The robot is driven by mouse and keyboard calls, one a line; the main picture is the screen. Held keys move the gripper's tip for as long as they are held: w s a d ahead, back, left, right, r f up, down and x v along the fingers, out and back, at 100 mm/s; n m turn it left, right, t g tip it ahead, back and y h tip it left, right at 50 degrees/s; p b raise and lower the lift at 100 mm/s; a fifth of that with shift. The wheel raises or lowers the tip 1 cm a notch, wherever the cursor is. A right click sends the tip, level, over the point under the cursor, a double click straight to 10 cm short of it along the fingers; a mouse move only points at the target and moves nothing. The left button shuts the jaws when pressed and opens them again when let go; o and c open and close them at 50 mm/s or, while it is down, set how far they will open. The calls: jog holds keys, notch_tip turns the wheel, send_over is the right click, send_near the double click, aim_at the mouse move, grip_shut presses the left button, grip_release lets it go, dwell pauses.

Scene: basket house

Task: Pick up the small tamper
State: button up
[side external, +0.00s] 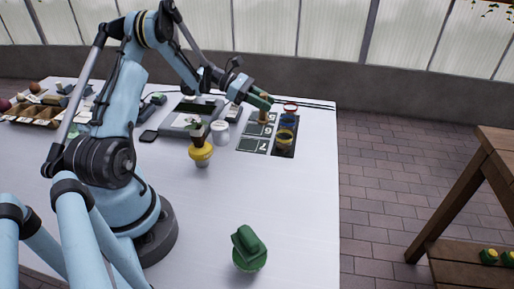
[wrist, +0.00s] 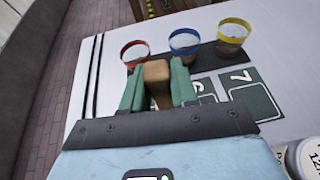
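A small brown wooden tamper (side external: 264,116) stands upright by the numbered cards at the far right of the table in the side view. In the wrist view its wooden body (wrist: 157,82) sits between the two green fingers of my gripper (wrist: 158,75), with both fingers against its sides. My gripper also shows in the side view (side external: 260,102), reaching down at the tamper from the left. The tamper's lower end is partly hidden in the wrist view; I cannot tell whether it touches the table.
Red-, blue- and yellow-rimmed cups (wrist: 135,52) (wrist: 184,41) (wrist: 233,32) stand on a dark strip close beyond the tamper. A green object (side external: 249,248) stands in front; the table's front right is clear.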

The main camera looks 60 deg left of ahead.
grip_shut()
jog(key=shift+r, duration=0.15)
